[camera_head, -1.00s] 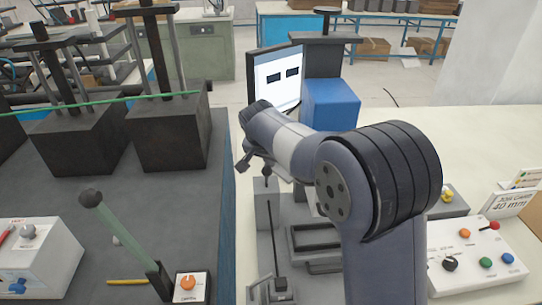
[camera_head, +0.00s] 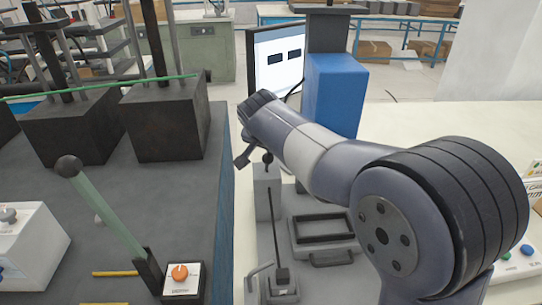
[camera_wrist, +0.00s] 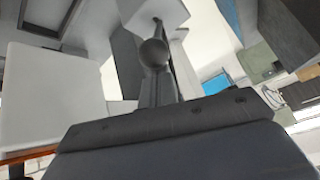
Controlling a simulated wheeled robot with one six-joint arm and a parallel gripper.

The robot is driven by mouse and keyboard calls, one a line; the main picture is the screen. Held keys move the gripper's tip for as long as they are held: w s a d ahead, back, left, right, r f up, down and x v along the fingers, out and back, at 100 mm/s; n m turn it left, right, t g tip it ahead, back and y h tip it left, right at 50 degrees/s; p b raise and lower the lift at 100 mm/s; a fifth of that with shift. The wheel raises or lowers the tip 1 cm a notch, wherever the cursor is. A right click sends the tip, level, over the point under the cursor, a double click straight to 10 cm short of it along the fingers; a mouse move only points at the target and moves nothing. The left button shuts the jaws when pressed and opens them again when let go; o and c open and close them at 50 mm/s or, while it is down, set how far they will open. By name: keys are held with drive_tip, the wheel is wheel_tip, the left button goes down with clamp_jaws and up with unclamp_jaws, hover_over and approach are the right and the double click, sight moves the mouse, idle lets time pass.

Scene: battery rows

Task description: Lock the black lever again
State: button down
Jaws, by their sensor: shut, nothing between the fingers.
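The black lever (camera_head: 275,230) is a thin dark rod rising from a small base (camera_head: 282,286), beside a grey block. A dark ball (camera_head: 268,157) shows above the rod; whether it is the lever's knob is hard to tell. My gripper (camera_head: 243,158) is shut and empty, just left of the ball in the head view. In the wrist view, a dark ball (camera_wrist: 153,52) sits at the end of my gripper's fingers (camera_wrist: 156,88). Whether they touch is unclear.
A green lever (camera_head: 110,215) with a dark knob leans on the dark bench at left, by an orange knob (camera_head: 180,273). A framed tray (camera_head: 322,228) lies right of the black lever. A monitor (camera_head: 278,62) and blue box (camera_head: 333,92) stand behind.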

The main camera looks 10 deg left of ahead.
drive_tip(key=shift+s+d+f+b, duration=0.15)
drive_tip(key=shift+s+f+b, duration=0.2)
drive_tip(key=shift+s+b, duration=0.3)
drive_tip(key=shift+w, duration=0.1)
drive_tip(key=shift+w+r, duration=0.1)
drive_tip(key=shift+w, duration=0.05)
drive_tip(key=shift+w+a+r+p, duration=0.15)
drive_tip(key=shift+w+a+p, duration=0.1)
drive_tip(key=shift+w+p, duration=0.3)
drive_tip(key=b+v, duration=0.1)
drive_tip(key=v, duration=0.9)
drive_tip(key=shift+s+r, duration=0.25)
drive_tip(key=shift+s, duration=0.05)
drive_tip(key=shift+f, duration=0.1)
